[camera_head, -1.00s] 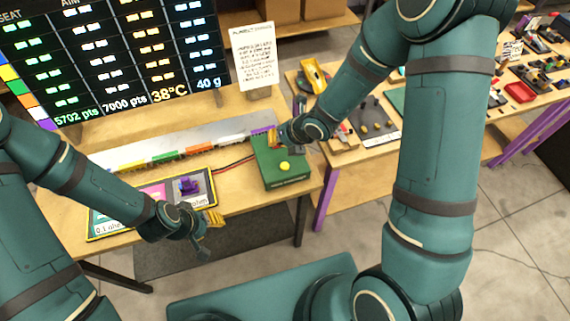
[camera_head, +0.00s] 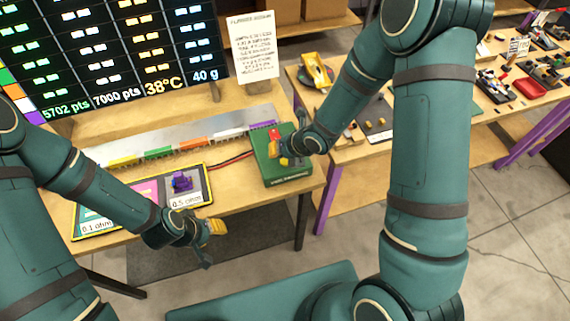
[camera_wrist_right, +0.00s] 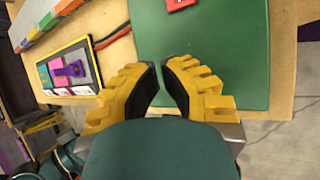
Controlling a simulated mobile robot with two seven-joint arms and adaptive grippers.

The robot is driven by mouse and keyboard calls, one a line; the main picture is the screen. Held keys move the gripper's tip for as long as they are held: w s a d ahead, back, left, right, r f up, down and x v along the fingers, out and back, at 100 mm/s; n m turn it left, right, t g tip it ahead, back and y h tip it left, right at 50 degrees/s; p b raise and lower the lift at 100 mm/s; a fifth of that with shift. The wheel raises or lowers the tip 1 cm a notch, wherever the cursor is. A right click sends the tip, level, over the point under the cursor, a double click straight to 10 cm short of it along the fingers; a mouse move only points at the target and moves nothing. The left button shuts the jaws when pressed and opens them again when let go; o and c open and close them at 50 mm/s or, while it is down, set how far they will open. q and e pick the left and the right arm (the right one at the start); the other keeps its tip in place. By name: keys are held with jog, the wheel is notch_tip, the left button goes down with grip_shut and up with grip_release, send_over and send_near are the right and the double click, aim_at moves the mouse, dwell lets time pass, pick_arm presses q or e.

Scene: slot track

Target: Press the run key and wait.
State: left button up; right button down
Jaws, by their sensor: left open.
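A green box (camera_head: 272,177) sits on the right end of the bench, with a red key (camera_head: 275,133) near its far edge. The red key also shows at the top of the right wrist view (camera_wrist_right: 181,4). No run label is readable. My right gripper (camera_head: 278,153) is over the box, fingertips nearly together and nothing seen between them, on the near side of the red key. I cannot tell whether it touches the box. My left gripper (camera_head: 213,243) is open and empty in front of the bench.
A strip with coloured blocks (camera_head: 158,153) runs along the bench. A framed board with ohm labels (camera_head: 125,222) and a purple part (camera_head: 182,181) lies left of the box. A red and black cable joins the box. A scoreboard (camera_head: 124,50) and paper sign (camera_head: 253,45) stand behind.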

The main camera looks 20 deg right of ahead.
jog(key=shift+f, duration=0.1)
dwell(1.4)
jog(key=shift+f+b, duration=0.4)
jog(key=shift+b, duration=0.35)
jog(key=shift+f+b, duration=0.4)
jog(key=shift+b, duration=0.2)
dwell(0.6)
jog(key=shift+r, duration=0.2)
jog(key=shift+r+p, duration=0.35)
jog(key=shift+r, duration=0.35)
jog(key=shift+r+p, duration=1.6)
jog(key=shift+r, duration=0.95)
